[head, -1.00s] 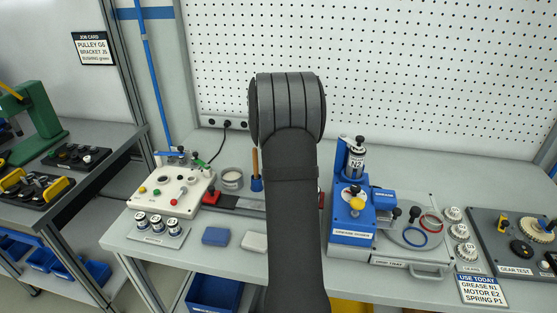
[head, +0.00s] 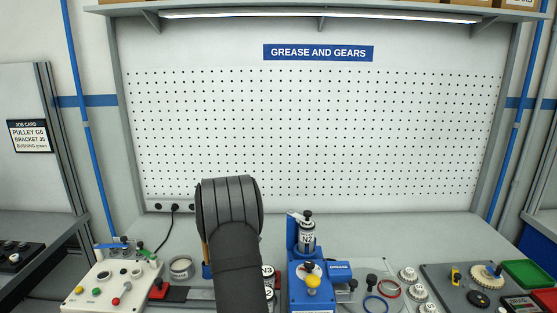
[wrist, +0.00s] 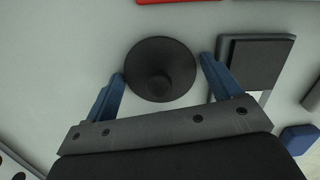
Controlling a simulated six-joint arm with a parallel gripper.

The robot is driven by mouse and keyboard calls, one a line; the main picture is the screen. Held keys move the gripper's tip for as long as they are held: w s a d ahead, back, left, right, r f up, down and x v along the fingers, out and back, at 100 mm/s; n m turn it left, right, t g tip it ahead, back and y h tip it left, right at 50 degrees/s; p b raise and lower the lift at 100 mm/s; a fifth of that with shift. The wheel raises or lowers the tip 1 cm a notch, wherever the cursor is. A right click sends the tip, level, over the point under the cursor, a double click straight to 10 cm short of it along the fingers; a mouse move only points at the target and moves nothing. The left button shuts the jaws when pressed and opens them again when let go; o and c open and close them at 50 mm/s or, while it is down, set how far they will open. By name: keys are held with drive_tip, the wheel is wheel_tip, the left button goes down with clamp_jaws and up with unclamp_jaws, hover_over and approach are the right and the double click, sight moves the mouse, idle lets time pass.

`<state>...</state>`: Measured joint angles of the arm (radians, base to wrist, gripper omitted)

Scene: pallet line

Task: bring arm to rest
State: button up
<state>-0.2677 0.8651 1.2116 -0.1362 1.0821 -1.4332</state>
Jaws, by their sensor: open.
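My arm (head: 232,225) rises from the bottom of the head view in front of the bench; my gripper is hidden there. In the wrist view my gripper (wrist: 162,68) shows two blue fingers spread apart, one on each side of a dark round piece with a knob (wrist: 160,72). The fingers look clear of it, and I cannot tell how far below them it lies. Nothing is seen held.
The blue grease station (head: 312,290) stands right of my arm and the cream control box (head: 118,285) left of it. Gear parts stand farther right. A dark square block (wrist: 255,65) and a blue block (wrist: 298,138) show in the wrist view. The pegboard (head: 320,135) rises behind.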

drive_tip(key=shift+r, duration=2.15)
